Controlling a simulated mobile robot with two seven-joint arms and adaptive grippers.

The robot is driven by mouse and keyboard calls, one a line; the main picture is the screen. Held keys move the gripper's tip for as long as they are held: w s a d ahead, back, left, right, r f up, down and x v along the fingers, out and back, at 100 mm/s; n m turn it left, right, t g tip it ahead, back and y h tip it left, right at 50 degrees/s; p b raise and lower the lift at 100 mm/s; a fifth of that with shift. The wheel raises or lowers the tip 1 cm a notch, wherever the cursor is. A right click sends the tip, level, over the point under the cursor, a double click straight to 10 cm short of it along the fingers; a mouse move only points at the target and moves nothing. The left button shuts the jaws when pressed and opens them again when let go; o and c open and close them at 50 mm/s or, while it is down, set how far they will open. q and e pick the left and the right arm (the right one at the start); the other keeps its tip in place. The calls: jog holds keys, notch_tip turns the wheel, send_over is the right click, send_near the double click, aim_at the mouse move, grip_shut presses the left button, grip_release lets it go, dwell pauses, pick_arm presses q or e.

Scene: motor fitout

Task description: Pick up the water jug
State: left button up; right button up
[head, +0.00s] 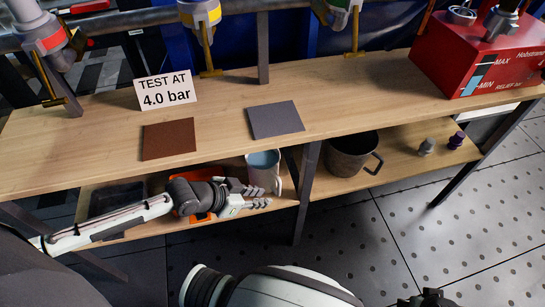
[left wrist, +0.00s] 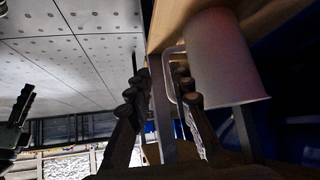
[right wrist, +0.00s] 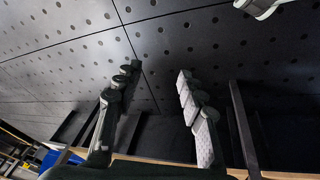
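The water jug (head: 262,162) is pale grey with blue water showing at its top. It stands on the lower shelf (head: 285,197), partly under the upper board's edge. My left gripper (head: 262,194) is just in front of it, with fingers pointing right. In the left wrist view the jug (left wrist: 228,62) and its loop handle (left wrist: 171,80) are close to the open left fingers (left wrist: 162,76). One finger overlaps the handle in the picture; I cannot tell whether they touch. My right gripper (right wrist: 160,74) is open and empty over the dark perforated floor.
A dark pot (head: 345,157) with a handle and two small capped items (head: 427,146) stand farther right on the lower shelf. Above are a brown mat (head: 169,139), a grey mat (head: 276,119), a sign (head: 166,91) and a red tank (head: 470,60). A table leg (head: 306,190) stands right of the jug.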

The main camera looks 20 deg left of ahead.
aim_at(279, 193)
pick_arm(q)
jog(key=w, duration=0.1)
jog(key=w+d+f, duration=0.1)
jog(key=w+f, duration=0.1)
jog(key=shift+d, duration=0.25)
jog(key=x, duration=0.2)
jog(key=b+x, duration=0.1)
jog(key=shift+w+d, duration=0.2)
jog(key=shift+w, duration=0.3)
jog(key=shift+w+d+f, duration=0.15)
jog(key=shift+f, duration=0.05)
jog(key=shift+w, duration=0.1)
jog(key=c, duration=0.5)
grip_shut()
pick_arm(e)
jog(key=shift+r, duration=0.7)
jog(key=shift+s, duration=0.15)
